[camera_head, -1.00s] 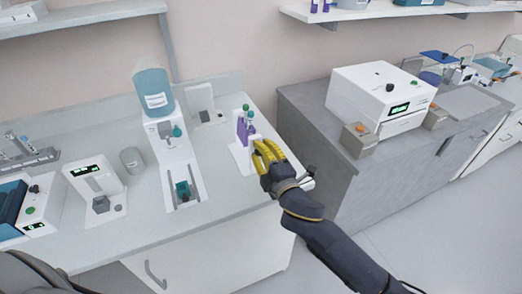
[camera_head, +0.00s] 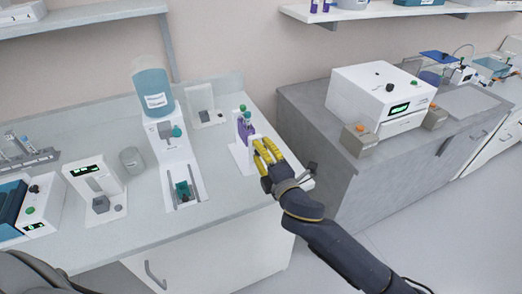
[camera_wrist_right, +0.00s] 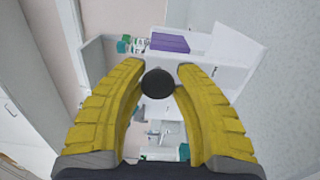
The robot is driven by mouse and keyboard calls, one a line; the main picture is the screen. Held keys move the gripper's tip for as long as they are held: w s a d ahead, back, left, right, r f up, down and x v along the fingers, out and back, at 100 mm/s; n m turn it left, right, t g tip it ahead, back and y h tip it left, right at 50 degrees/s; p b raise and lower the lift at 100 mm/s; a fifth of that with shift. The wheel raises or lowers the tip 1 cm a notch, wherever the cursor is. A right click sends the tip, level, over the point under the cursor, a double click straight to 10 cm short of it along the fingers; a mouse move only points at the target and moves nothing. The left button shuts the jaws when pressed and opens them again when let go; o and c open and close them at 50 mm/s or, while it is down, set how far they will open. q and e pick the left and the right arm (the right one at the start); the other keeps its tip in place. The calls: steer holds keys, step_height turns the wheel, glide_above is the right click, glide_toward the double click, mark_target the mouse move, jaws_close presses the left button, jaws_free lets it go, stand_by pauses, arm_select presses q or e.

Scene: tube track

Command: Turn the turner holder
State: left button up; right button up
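The turner holder (camera_head: 241,158) seems to be the white stand at the bench's right end, holding purple tubes (camera_head: 245,127) with green caps. The purple also shows in the right wrist view (camera_wrist_right: 170,42). My right gripper (camera_head: 263,147) is at the stand's front right side, its yellow fingers spread apart. In the wrist view the right gripper (camera_wrist_right: 160,66) has a round dark knob (camera_wrist_right: 158,83) between its fingers, with a gap visible on each side. Whether the knob belongs to the stand is unclear. The stand's right part is hidden by the fingers. My left gripper is not in view.
A white dispenser with a blue tank (camera_head: 153,90) stands left of the stand, with a small white device (camera_head: 206,112) behind. A grey cup (camera_head: 132,160) is further left. Right of a gap, a grey cabinet carries a white machine (camera_head: 375,100). Bare bench (camera_head: 225,190) lies in front.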

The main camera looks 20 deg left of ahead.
steer(key=o, duration=0.5)
steer(key=shift+r, duration=0.1)
steer(key=shift+s, duration=0.1)
steer(key=v, duration=1.1)
steer(key=shift+s+d, duration=0.3)
